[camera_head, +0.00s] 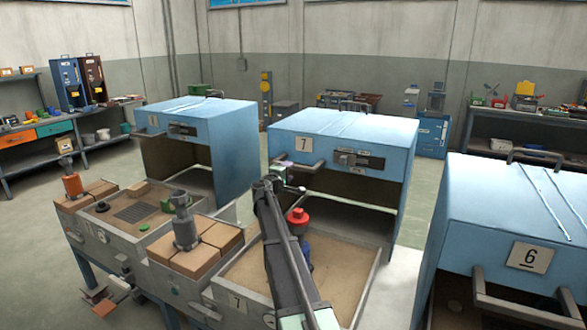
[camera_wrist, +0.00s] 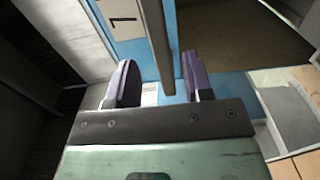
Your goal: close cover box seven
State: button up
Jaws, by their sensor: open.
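The blue cover of box seven (camera_head: 345,130) stands raised and open behind its sand-filled base (camera_head: 375,285), with a 7 label on its front. A grey bar handle (camera_head: 300,166) sticks out at the front left of the cover. My gripper (camera_head: 290,187) is just below this handle, partly hidden by my arm. In the wrist view, my gripper (camera_wrist: 160,85) is open. The grey handle bar (camera_wrist: 155,45) runs between the two purple-grey fingers with a gap on each side. The 7 label (camera_wrist: 123,22) shows beside it.
Another raised blue cover (camera_head: 200,125) stands at the left, and the cover of box six (camera_head: 520,210) is close at the right. A red-topped object (camera_head: 298,217) stands by the base of box seven, partly behind my arm. Brown blocks (camera_head: 222,237) lie left of it.

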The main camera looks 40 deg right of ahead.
aim_at(293, 168)
jog(key=x, duration=0.5)
jog(key=shift+w+d, duration=0.1)
jog(key=shift+d, duration=0.15)
grip_shut()
